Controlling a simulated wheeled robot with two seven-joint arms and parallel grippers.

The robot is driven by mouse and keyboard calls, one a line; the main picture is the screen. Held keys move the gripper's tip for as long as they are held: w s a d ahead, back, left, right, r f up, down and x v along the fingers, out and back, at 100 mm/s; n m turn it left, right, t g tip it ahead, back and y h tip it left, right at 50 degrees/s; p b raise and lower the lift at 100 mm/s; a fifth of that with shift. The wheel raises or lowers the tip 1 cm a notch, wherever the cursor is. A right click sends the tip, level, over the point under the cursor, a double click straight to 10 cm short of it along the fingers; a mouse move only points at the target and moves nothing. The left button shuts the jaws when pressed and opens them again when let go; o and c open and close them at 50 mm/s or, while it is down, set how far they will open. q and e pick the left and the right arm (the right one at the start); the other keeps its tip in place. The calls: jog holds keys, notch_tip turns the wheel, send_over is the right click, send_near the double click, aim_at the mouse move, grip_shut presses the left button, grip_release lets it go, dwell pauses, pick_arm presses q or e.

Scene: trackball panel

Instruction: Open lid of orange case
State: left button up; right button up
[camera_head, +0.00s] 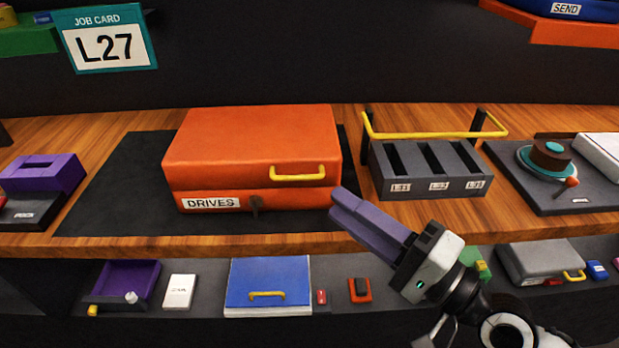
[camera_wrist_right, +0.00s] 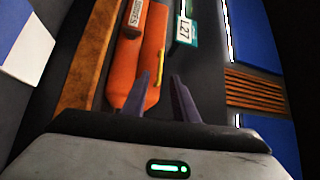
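The orange case (camera_head: 250,135) sits on a dark mat on the wooden shelf, with its lid closed. A yellow handle (camera_head: 298,172) is on the front of the lid. My right gripper (camera_head: 340,205) is in front of the case's lower right corner, apart from the handle. In the right wrist view its two fingers (camera_wrist_right: 158,82) stand apart with nothing between them, and the orange case (camera_wrist_right: 125,70) and yellow handle (camera_wrist_right: 160,66) show beyond. My left gripper is not in view.
A grey slotted rack (camera_head: 430,172) with a yellow bar (camera_head: 435,134) stands right of the case. A purple box (camera_head: 45,172) is at the left. A lower shelf holds a blue case (camera_head: 268,280) and small items. Bare mat (camera_head: 110,195) lies left of the case.

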jog(key=p+x, duration=0.2)
jog(key=x, duration=0.6)
grip_shut()
dwell(1.3)
